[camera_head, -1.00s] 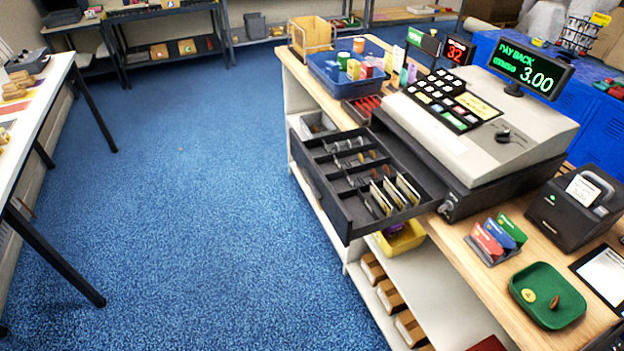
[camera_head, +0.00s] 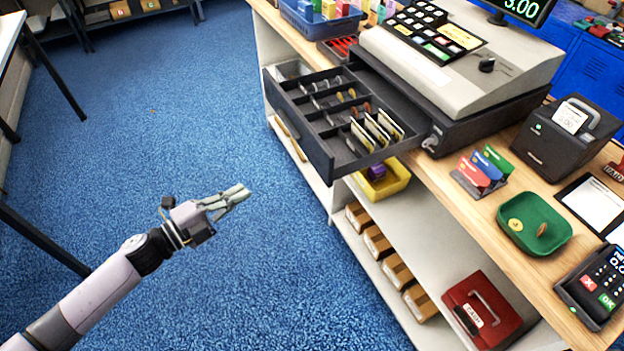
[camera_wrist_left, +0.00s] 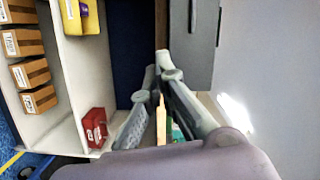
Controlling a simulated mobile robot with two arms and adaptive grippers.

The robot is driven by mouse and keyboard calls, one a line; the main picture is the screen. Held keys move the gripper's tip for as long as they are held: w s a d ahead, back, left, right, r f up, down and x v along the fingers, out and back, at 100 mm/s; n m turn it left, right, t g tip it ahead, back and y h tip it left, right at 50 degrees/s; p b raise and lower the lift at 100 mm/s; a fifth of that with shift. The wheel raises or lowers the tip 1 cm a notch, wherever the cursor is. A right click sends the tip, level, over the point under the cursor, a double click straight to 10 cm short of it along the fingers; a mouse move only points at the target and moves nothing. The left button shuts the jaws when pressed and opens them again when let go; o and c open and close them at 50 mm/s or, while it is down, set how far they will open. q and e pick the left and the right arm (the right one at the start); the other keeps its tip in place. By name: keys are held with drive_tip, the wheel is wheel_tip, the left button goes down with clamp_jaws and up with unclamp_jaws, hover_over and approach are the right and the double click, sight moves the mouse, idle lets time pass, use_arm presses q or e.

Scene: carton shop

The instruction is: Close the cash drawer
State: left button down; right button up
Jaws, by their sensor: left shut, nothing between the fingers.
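The cash drawer (camera_head: 335,140) is pulled out from under the cash register (camera_head: 465,60), over the counter's front edge. Coins and upright notes sit in its dark compartments. My left gripper (camera_head: 240,193) is shut and empty. It is in front of the counter, to the left of and lower in the picture than the drawer, apart from it. In the left wrist view the gripper's fingers (camera_wrist_left: 163,75) point up the picture, and a dark grey panel (camera_wrist_left: 193,45), likely the drawer front, lies beyond them. My right gripper is not in view.
Below the counter, shelves hold a yellow bin (camera_head: 385,180), several small cartons (camera_head: 378,242) and a red cash box (camera_head: 482,308). A green tray (camera_head: 534,222) and a card terminal (camera_head: 597,285) stand on the counter. Blue floor (camera_head: 150,150) is free at left.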

use_arm(q)
drive_tip(key=s+d+r+m+g+h, duration=0.3)
drive_tip(key=s+d+r+m+g, duration=0.1)
drive_tip(key=s+r+m, duration=0.1)
drive_tip(key=p, duration=0.4)
approach(324, 171)
drive_tip(key=x, duration=0.7)
drive_tip(key=shift+r, duration=0.2)
drive_tip(key=shift+d, duration=0.1)
drive_tip(key=shift+d, duration=0.1)
